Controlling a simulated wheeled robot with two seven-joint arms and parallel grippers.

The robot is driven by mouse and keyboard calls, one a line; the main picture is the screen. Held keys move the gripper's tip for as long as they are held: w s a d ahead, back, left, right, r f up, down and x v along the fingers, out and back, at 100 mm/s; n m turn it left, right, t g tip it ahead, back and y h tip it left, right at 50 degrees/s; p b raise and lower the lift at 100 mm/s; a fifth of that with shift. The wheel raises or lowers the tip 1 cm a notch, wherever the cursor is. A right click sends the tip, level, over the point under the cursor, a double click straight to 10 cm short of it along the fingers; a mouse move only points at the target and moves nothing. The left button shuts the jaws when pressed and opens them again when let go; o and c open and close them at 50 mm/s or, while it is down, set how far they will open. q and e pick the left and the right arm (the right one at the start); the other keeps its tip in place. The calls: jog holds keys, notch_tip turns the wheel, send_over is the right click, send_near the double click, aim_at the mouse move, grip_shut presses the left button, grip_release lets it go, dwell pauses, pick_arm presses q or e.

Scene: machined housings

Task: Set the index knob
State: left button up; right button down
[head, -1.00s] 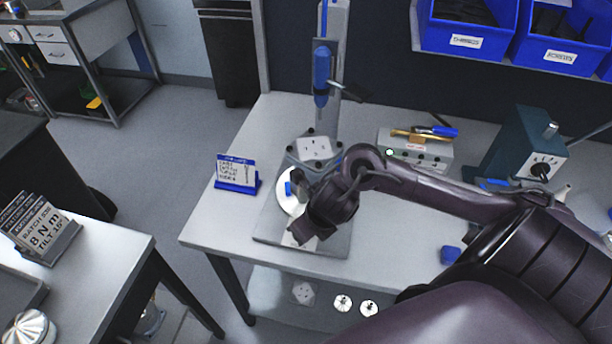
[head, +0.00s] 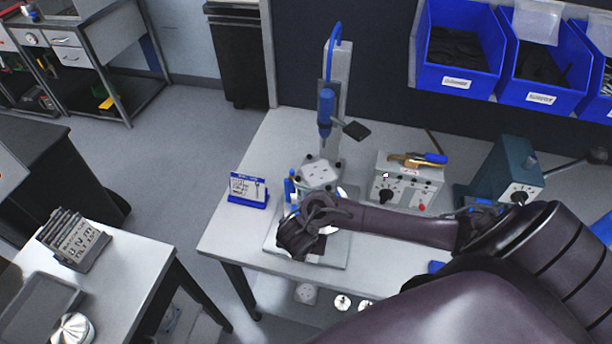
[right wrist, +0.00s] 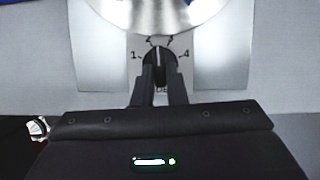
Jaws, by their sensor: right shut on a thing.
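The index knob (right wrist: 160,56) is a small black knob with a white line, on a pale face in the right wrist view. Marks 1 and 4 stand to its left and right, with short lines above. The white line points about straight up. My right gripper (right wrist: 159,78) has its two dark fingers closed on the sides of the knob. In the head view my right gripper (head: 298,244) is over the fixture's base plate (head: 336,252) and hides the knob. My left gripper is not in view.
A blue-and-white sign (head: 248,188) stands on the bench left of the fixture. A blue tool (head: 326,108) hangs on a column behind it. A grey control box (head: 408,180) and a teal machine (head: 507,172) stand to the right. A side table (head: 140,262) is at the left.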

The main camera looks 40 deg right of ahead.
jog(key=m, duration=0.1)
jog(key=m+p, duration=0.1)
jog(key=shift+w+a+r+m+g+h, duration=0.2)
jog(key=shift+m+g+h, duration=0.1)
jog(key=shift+g, duration=0.1)
jog(key=shift+w+f+m+g, duration=0.15)
jog(key=shift+m+g, duration=0.15)
jog(key=shift+m, duration=0.8)
jog(key=shift+d+h, duration=0.1)
jog(key=shift+h, duration=0.2)
jog(key=c, duration=1.5)
grip_release()
jog(key=shift+o, duration=0.2)
